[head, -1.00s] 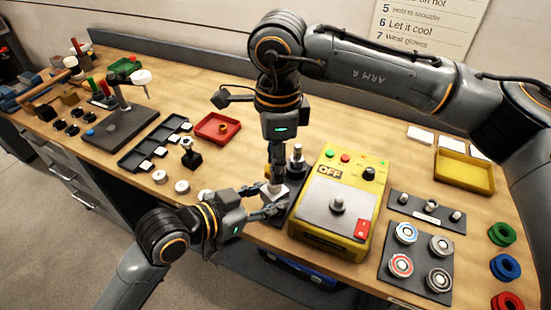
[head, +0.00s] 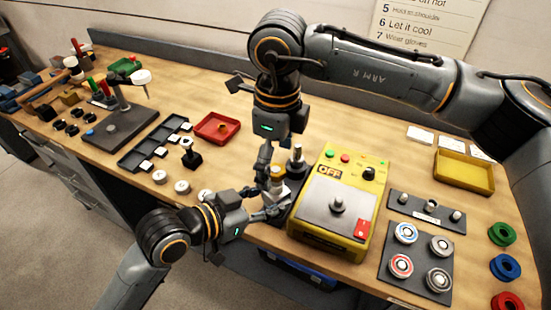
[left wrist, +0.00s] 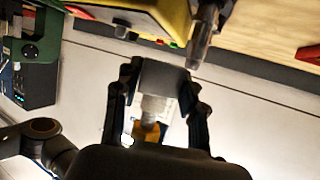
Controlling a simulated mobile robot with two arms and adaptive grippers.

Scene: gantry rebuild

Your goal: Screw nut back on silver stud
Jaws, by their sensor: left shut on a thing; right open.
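A silver stud (left wrist: 154,106) stands out from the block in the left wrist view. A brass-coloured nut (left wrist: 147,131) is at the end of the stud; how far it is threaded on I cannot tell. In the head view the nut (head: 278,170) shows above the block. My right gripper (head: 272,168) is open, pointing down close to the nut; its fingers partly hide it. I cannot tell whether they touch it.
A dark base with an upright silver post (head: 297,158) stands just right of the grippers. The yellow box (head: 329,232) marked OFF is close beyond it. A red tray (head: 217,127) and small dark trays (head: 137,158) lie left.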

